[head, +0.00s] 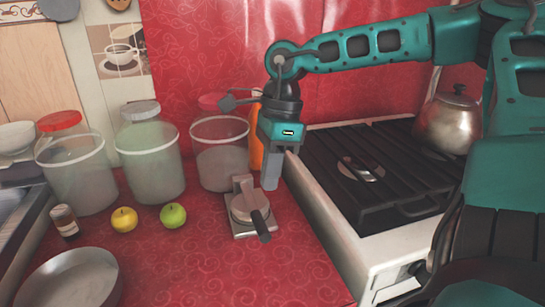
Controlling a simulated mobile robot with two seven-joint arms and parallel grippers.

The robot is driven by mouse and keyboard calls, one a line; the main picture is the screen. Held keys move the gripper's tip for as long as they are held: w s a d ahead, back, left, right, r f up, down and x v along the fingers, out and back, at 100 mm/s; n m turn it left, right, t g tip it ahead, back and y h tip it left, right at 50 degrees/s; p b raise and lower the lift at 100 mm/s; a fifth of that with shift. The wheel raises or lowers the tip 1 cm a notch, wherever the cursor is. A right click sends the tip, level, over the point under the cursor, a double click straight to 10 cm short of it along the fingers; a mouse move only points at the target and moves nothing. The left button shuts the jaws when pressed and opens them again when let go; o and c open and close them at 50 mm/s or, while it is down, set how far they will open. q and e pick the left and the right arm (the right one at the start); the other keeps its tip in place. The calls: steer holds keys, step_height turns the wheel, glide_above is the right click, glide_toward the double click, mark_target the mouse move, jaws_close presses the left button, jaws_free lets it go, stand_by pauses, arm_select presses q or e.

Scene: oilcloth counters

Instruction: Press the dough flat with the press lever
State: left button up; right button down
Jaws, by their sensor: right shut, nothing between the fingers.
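The press (241,207) is a small grey device with a round plate on a squarish base, standing on the red counter. Its dark lever (262,226) points toward the front right. No dough shows; if any is in the press, the round plate hides it. My right gripper (270,184) points down just behind and to the right of the press. Its fingers are shut and empty. I cannot tell whether they touch the press. My left gripper is not in view.
Large tubs, one a clear tub (222,160), stand behind the press. An orange bottle (256,150) is behind my gripper. A stove (375,175) with a kettle (447,122) is at right. A green apple (173,215), yellow apple (124,219) and pan (72,280) are at left. The front counter (225,275) is clear.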

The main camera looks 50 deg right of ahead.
mark_target(262, 223)
steer(key=b+x, duration=0.1)
steer(key=x, duration=0.6)
steer(key=shift+a+f, duration=0.1)
steer(key=shift+f, duration=0.1)
